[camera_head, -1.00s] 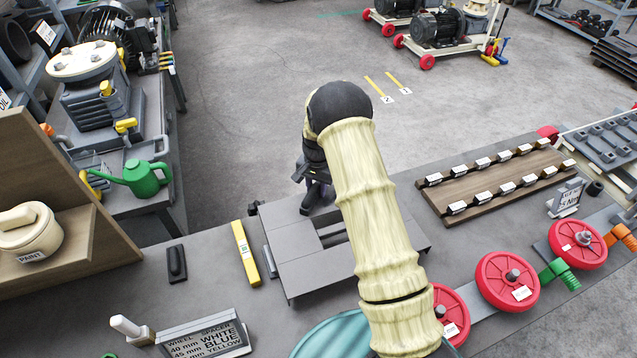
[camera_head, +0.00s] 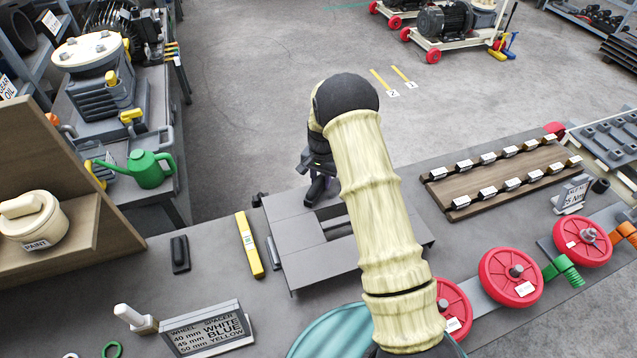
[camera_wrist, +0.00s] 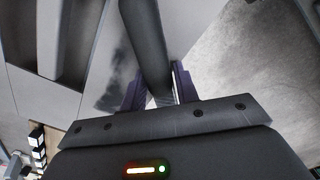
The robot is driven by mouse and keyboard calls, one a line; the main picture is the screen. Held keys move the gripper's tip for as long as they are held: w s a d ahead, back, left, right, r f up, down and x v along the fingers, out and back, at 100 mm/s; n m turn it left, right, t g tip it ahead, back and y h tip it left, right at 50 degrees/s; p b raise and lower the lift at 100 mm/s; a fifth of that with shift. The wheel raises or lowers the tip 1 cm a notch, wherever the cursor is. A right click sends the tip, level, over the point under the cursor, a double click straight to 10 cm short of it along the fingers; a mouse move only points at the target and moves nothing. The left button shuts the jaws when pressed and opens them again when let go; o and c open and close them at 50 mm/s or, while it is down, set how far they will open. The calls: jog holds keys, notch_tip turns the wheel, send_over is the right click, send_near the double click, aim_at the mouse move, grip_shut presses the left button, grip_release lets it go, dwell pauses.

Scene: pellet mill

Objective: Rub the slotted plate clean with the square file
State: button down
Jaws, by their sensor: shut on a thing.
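The slotted plate (camera_head: 296,236) is a flat grey plate on the bench, partly hidden behind my arm. Its slot (camera_head: 338,229) shows beside the arm. In the wrist view, the plate (camera_wrist: 98,30) has a dark smudge (camera_wrist: 114,76) left of my gripper. My gripper (camera_head: 318,188) is over the plate's far edge. In the wrist view, my gripper (camera_wrist: 158,88) is shut on a long dark bar, seemingly the square file (camera_wrist: 148,42), which points away over the plate. Whether its tip touches the plate is hidden.
A yellow bar (camera_head: 249,246) and a dark block (camera_head: 180,254) lie left of the plate. A wooden rack (camera_head: 500,180) and red wheels (camera_head: 510,278) are to the right. A spacer sign (camera_head: 207,330) stands in front. A teal round thing (camera_head: 325,335) is near my arm.

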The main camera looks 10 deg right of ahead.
aim_at(331, 185)
jog(key=shift+w+d, duration=0.6)
jog(key=shift+w, duration=0.3)
jog(key=shift+s+a, duration=0.6)
jog(key=shift+s, duration=0.3)
jog(key=shift+s+a, duration=0.6)
jog(key=shift+s, duration=0.25)
jog(key=shift+w+d, duration=0.1)
jog(key=shift+d, duration=0.05)
jog(key=shift+w+d, duration=0.3)
jog(key=shift+d, duration=0.45)
jog(key=shift+w+d, duration=0.3)
jog(key=shift+d, duration=0.4)
jog(key=shift+w+d, duration=0.3)
jog(key=shift+d, duration=0.45)
jog(key=shift+s+a, duration=0.1)
